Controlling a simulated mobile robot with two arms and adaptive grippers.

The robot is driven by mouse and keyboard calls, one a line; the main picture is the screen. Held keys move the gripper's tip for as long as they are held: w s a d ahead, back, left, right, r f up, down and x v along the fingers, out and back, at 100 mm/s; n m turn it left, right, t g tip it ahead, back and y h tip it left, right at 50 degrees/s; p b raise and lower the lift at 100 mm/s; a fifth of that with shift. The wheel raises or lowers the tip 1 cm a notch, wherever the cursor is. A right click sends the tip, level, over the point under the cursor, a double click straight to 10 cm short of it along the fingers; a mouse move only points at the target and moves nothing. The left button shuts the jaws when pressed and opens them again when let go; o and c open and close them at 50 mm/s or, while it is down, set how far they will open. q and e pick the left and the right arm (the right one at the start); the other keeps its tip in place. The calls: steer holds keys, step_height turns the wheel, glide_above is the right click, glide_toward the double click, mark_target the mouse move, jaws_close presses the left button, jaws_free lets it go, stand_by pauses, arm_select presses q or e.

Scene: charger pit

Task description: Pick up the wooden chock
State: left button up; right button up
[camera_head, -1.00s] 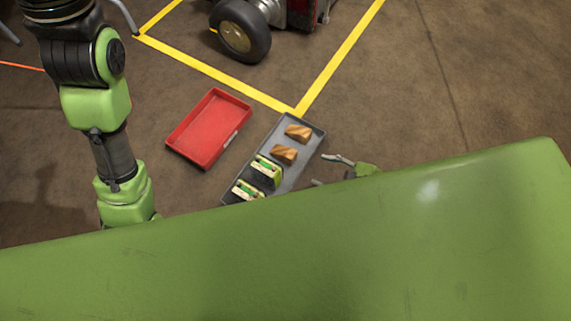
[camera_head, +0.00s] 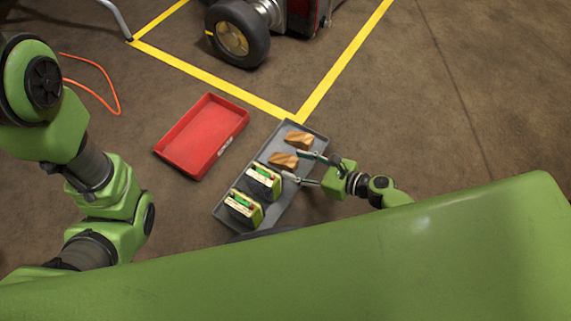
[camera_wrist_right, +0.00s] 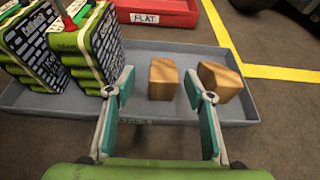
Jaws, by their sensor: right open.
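Two brown wooden chocks lie in a grey tray (camera_head: 228,200) on the floor. The nearer chock (camera_head: 283,160) is beside the batteries and the farther chock (camera_head: 299,139) is near the tray's top end. My right gripper (camera_head: 295,165) is open and reaches over the tray's right edge, its fingertips close to the nearer chock. In the right wrist view, one chock (camera_wrist_right: 163,79) shows between the spread fingers, apparently untouched. The other chock (camera_wrist_right: 220,81) is just right of the right fingertip, which covers part of it. My left gripper is out of sight.
Two green-and-black battery packs (camera_head: 263,181) (camera_head: 243,208) stand in the tray's near half; in the wrist view they are close to the left finger. A red tray (camera_head: 203,135) lies to the left. Yellow floor lines (camera_head: 210,77) and a wheeled machine (camera_head: 238,35) are beyond.

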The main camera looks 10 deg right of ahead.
mark_target(276, 157)
steer(key=b+x, duration=0.1)
steer(key=x, duration=0.1)
steer(key=b+x, duration=0.2)
steer(key=shift+w+d+f, duration=0.15)
steer(key=shift+w+f, duration=0.1)
steer(key=shift+w+a+f, duration=0.1)
steer(key=shift+w+a, duration=0.2)
steer(key=shift+w, duration=0.05)
steer(key=c, duration=1.3)
